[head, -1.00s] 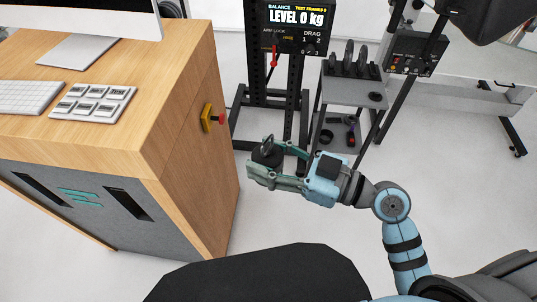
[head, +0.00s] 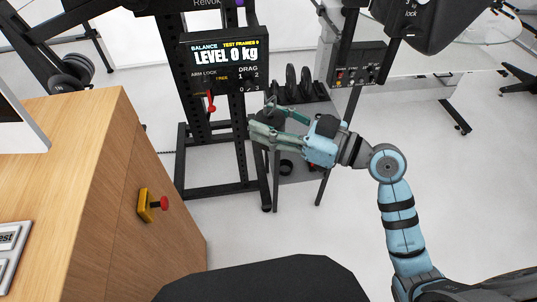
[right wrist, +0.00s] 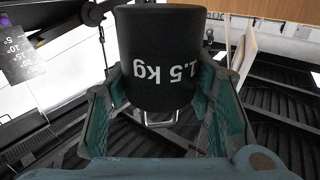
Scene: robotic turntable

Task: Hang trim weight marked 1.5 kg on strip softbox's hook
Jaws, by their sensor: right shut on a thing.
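My right gripper (head: 262,128) is raised in front of the dark stand, its arm coming in from the right in the head view. It is shut on the trim weight (right wrist: 158,58), a black cylinder whose white "1.5 kg" marking appears upside down in the right wrist view. A thin metal wire loop (right wrist: 160,119) shows at the weight's lower edge there. My left gripper is not in view.
A balance display (head: 226,55) reading "LEVEL 0 kg" sits on the black stand, with a red lever (head: 210,101) below. A grey rack (head: 300,115) holds black discs behind my gripper. A wooden desk (head: 95,190) with a red button (head: 163,203) stands left. Open floor lies between.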

